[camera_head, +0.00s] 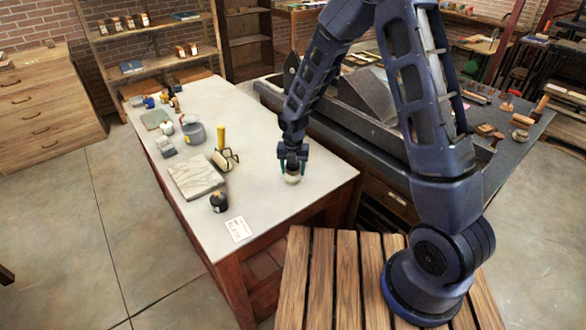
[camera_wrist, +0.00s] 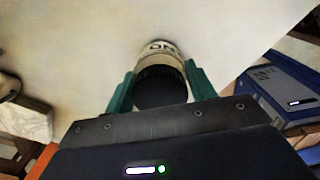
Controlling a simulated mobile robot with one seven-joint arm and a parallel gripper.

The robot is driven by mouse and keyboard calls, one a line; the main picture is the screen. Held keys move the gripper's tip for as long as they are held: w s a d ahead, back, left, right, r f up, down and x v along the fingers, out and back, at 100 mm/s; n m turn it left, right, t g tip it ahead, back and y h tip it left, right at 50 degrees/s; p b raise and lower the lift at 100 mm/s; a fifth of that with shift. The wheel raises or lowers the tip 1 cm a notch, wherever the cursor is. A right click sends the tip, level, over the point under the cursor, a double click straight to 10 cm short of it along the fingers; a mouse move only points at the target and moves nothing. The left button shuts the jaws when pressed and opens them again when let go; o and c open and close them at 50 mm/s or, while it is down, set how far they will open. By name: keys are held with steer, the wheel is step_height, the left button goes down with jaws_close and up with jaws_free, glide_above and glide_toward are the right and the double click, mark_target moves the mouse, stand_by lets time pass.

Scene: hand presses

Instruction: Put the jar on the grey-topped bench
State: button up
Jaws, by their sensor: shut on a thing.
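The jar (camera_head: 292,178) is pale, with a dark lid, and stands roughly upright between my fingers. In the wrist view the jar (camera_wrist: 161,52) shows lettering on its side and the dark lid faces the camera. My gripper (camera_head: 293,163) is shut on it, with a green finger on each side; my gripper also shows in the wrist view (camera_wrist: 160,88). The jar is over the near right part of the long pale grey bench top (camera_head: 285,210), at or very close to the surface. I cannot tell whether its base touches.
On the bench's left side are a stone slab (camera_head: 196,177), a dark bottle (camera_head: 219,202), a roller (camera_head: 226,159), a grey pot (camera_head: 193,132) and a white card (camera_head: 239,229). The surface around the jar is clear. A dark press bench (camera_head: 365,135) stands close on the right.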

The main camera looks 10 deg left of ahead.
steer(key=o, duration=1.1)
step_height(320, 180, up, 12)
steer(key=shift+r, duration=0.1)
steer(key=shift+d+r, duration=0.1)
